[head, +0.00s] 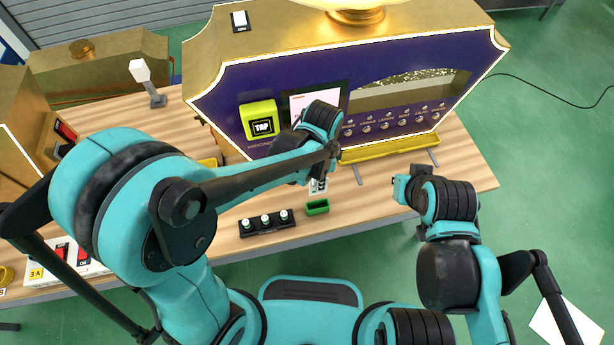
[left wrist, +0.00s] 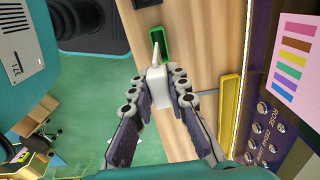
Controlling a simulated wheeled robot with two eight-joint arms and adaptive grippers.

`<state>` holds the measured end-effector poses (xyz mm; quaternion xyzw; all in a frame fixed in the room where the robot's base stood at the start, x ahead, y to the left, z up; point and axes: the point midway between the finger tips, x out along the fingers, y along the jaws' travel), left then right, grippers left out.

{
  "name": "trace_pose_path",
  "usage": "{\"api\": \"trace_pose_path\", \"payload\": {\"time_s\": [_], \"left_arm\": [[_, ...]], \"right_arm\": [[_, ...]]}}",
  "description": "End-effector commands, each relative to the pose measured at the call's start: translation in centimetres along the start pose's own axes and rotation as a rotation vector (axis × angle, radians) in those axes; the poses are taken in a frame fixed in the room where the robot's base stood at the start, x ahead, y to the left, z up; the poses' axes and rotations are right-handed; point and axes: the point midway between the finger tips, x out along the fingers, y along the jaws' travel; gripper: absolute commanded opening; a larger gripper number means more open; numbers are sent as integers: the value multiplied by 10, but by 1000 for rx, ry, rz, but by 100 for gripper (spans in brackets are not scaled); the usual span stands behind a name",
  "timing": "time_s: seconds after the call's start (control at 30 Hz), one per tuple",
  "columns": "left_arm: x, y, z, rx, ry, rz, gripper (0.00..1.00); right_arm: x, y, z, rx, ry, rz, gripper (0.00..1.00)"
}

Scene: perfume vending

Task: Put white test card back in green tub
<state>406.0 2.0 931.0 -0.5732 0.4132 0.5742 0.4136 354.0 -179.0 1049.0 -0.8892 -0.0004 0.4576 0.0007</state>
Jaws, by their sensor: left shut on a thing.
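The green tub (head: 317,207) sits near the front edge of the wooden table, right of a black rack. It also shows in the left wrist view (left wrist: 166,50), beyond my fingertips. My left gripper (left wrist: 158,96) is shut on a white piece (left wrist: 158,82), which I take to be the white test card. Its narrow end points toward the tub and overlaps it in the picture; I cannot tell whether it is inside. In the head view my left gripper (head: 318,176) is partly hidden by its own arm, just behind the tub. My right gripper (head: 404,192) is right of the tub, apart from it.
A black rack (head: 266,223) with 3 small bottles stands left of the tub. The purple and gold machine (head: 300,75) stands behind, with a yellow tray (head: 390,148) at its front and a yellow tap reader (head: 261,121). Table between tub and right gripper looks clear.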

Motion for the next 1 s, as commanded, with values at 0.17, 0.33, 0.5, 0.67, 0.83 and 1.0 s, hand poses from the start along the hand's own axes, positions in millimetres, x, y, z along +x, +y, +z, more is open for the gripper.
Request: {"api": "trace_pose_path", "payload": {"time_s": [0.17, 0.33, 0.5, 0.67, 0.83, 1.0], "left_arm": [[6, 2, -3, 10, 0, 0, 0], [17, 1, -3, 9, 0, 0, 0], [34, 1, -3, 8, 0, 0, 0], [49, 1, -3, 8, 0, 0, 0], [58, 1, -3, 8, 0, 0, 0], [58, 1, -2, 8, 0, 0, 0]], "right_arm": [[5, 0, 3, 0, 0, 0, 0], [12, 0, 8, 0, 0, 0, 0], [23, 0, 16, 0, 0, 0, 0], [32, 0, 23, 0, 0, 0, 0], [38, 0, 27, 0, 0, 0, 0], [38, 0, 27, 0, 0, 0, 0]]}}
